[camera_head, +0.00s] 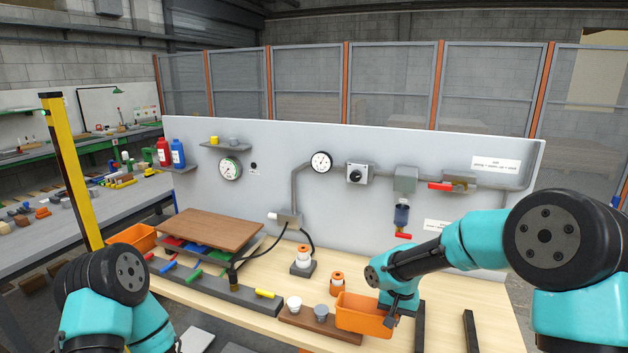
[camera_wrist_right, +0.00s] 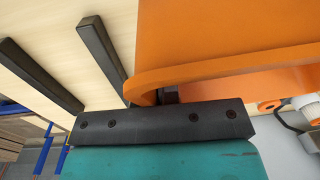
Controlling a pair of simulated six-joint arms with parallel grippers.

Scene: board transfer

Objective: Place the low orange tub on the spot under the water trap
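The low orange tub (camera_head: 362,318) is near the front of the wooden bench, at the right end of a brown board; it also fills the upper right of the right wrist view (camera_wrist_right: 230,40). My right gripper (camera_head: 392,312) is at the tub's right side and appears shut on its rim; the fingers are mostly hidden by the tub wall. I cannot tell whether the tub rests or hangs slightly raised. The water trap (camera_head: 401,215), a dark blue bowl under a grey body with a red lever, hangs on the panel. My left gripper is out of view.
Two dark bars (camera_head: 470,330) lie on the bench right of the tub. The bench below the trap looks largely clear, partly hidden by my right arm.

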